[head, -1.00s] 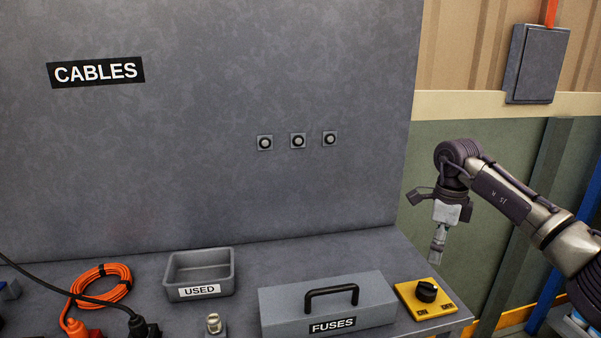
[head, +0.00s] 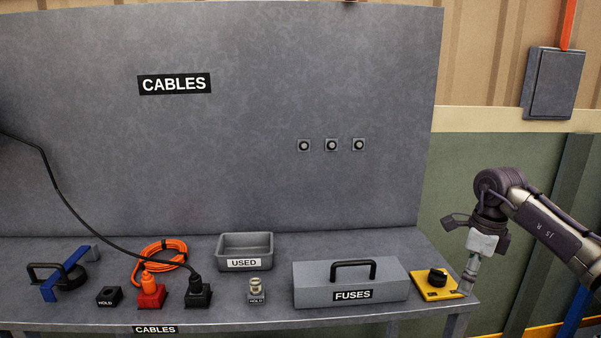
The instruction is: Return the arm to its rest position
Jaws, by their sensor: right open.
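My right arm comes in from the right, and its gripper (head: 467,285) points down at the right end of the workbench. It is open and holds nothing that I can see. In the picture its fingertips lie close to the right edge of the yellow plate with a black knob (head: 437,284); I cannot tell the depth between them. My left arm and gripper are not in view.
A black cable crosses left.

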